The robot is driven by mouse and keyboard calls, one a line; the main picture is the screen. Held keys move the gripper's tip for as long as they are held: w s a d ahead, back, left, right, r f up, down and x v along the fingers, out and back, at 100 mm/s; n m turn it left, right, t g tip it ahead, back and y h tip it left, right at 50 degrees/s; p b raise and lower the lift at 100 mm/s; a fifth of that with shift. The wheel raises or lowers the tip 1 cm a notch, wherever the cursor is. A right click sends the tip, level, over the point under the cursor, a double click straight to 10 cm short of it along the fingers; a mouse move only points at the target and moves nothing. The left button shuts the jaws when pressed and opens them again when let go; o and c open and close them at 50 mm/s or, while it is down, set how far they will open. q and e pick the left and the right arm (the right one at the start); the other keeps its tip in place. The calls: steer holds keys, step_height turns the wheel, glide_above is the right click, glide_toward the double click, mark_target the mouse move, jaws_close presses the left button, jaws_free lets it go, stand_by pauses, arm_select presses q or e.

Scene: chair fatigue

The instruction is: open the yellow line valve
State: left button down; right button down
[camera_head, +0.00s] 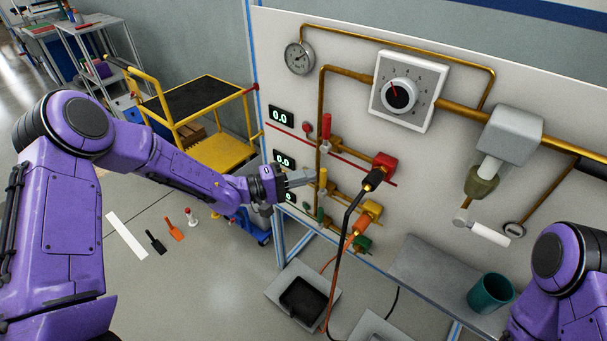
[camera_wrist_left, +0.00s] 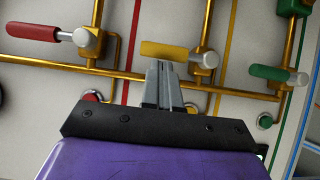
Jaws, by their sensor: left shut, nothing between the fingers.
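The yellow valve handle (camera_head: 323,179) stands upright on the panel, across the yellow line. In the left wrist view the yellow handle (camera_wrist_left: 165,50) lies level, just beyond my fingertips. My left gripper (camera_head: 309,177) is shut and empty, its tips close beside the yellow handle on its left. In the left wrist view my gripper fingers (camera_wrist_left: 163,68) are together and overlap the handle's lower edge. I cannot tell whether they touch it. My right arm shows at the lower right, but its gripper is out of view.
The red valve handle (camera_head: 326,127) stands above and the green valve handle (camera_head: 320,214) below. A red connector (camera_head: 384,165) with a black cable hangs to the right. A shelf (camera_head: 430,275) holds a teal cup (camera_head: 490,293). A yellow cart (camera_head: 220,150) stands at left.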

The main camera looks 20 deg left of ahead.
arm_select(q)
steer(key=shift+a, duration=0.1)
stand_by(0.3)
steer(key=shift+d+r+m+p, duration=0.1)
steer(key=shift+d+m+p, duration=0.2)
steer(key=shift+p, duration=0.1)
